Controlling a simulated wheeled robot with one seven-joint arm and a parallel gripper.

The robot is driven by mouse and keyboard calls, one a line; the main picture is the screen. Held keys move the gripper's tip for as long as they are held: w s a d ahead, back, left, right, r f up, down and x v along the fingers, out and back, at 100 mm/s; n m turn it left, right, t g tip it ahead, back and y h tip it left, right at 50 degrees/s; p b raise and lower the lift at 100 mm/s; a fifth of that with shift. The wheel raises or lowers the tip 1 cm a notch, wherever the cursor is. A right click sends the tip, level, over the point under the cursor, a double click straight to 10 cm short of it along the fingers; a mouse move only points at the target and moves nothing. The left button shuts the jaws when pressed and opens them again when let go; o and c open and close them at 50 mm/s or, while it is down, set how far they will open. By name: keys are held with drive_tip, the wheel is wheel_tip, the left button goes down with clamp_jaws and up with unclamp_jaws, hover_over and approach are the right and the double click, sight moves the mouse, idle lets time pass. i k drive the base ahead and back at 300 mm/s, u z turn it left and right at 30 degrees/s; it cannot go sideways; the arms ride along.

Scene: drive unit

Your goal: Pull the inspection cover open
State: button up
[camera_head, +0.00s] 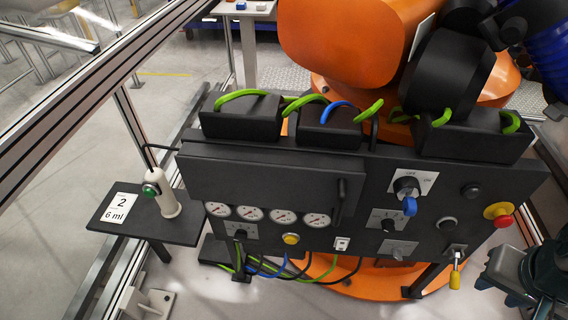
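The inspection cover (260,182) is a wide dark flap on the upper left of the black drive unit's front panel. It looks shut, lying flat against the unit. Its upright black bar handle (340,202) is at its right end. My gripper (498,292) is at the lower right edge of the view, partly cut off by the frame. Its two fingertips look apart with nothing between them. It is well to the right of the handle and does not touch the cover.
Right of the handle are a blue-handled rotary switch (408,190), a red emergency button (499,214) and a yellow-tagged key (455,272). Gauges (284,217) sit below the cover. A side shelf (150,226) holds a white bottle-shaped device (163,194). An orange robot (345,45) stands behind.

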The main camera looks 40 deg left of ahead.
sight(336, 193)
drive_tip(key=u, duration=0.4)
drive_tip(key=k, duration=0.55)
drive_tip(key=u, duration=1.05)
drive_tip(key=i, duration=0.5)
drive_tip(key=u, duration=0.05)
